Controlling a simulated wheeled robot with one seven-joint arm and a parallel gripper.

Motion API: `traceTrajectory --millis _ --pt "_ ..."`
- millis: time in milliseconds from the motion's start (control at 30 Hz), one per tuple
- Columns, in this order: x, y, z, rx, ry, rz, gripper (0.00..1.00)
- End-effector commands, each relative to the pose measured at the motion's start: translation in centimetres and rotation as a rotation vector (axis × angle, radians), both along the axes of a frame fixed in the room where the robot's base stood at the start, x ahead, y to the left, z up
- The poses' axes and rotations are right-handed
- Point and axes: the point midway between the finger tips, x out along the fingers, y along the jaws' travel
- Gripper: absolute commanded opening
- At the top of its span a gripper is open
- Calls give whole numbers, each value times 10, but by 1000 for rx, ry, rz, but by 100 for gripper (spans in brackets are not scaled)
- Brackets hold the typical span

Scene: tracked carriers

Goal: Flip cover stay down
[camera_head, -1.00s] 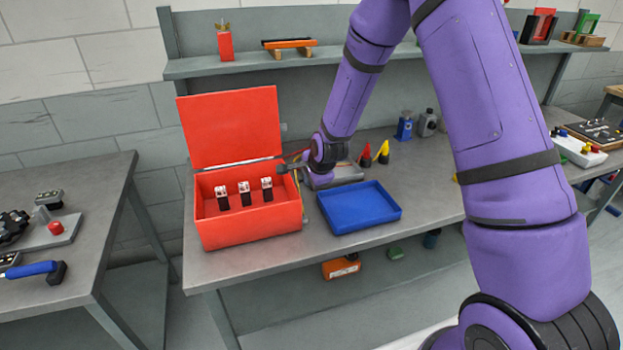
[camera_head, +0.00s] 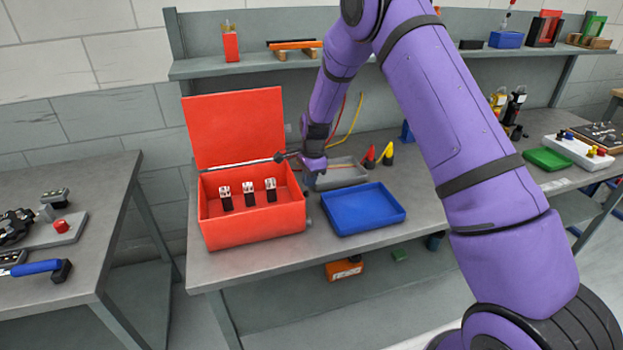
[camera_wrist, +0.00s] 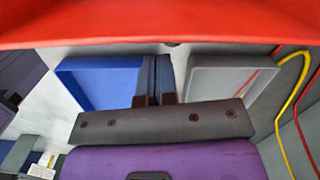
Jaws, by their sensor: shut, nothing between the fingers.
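The red box (camera_head: 255,228) stands on the bench with its red cover (camera_head: 236,130) raised and leaning slightly back. A thin pale bar (camera_head: 237,164) runs along the cover's lower edge; I cannot tell whether it is the stay or the hinge. My gripper (camera_head: 281,157) is shut and empty at the box's back right corner, close to the cover's lower right edge. I cannot tell if it touches. In the wrist view the shut fingers (camera_wrist: 163,76) point toward a red panel edge (camera_wrist: 160,22). The stay itself is not clearly seen.
Several black-and-silver parts (camera_head: 249,194) stand inside the box. A blue tray (camera_head: 362,210) lies right of the box, with a grey tray (camera_head: 342,176) behind it. Red and yellow cables hang behind the gripper. A shelf (camera_head: 250,66) runs above.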

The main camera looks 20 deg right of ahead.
Motion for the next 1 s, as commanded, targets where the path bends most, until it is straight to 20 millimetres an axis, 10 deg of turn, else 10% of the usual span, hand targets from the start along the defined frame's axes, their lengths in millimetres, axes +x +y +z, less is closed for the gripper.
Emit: traceTrajectory --millis 1000 --pt "20 0 -38 -1 127 0 0"
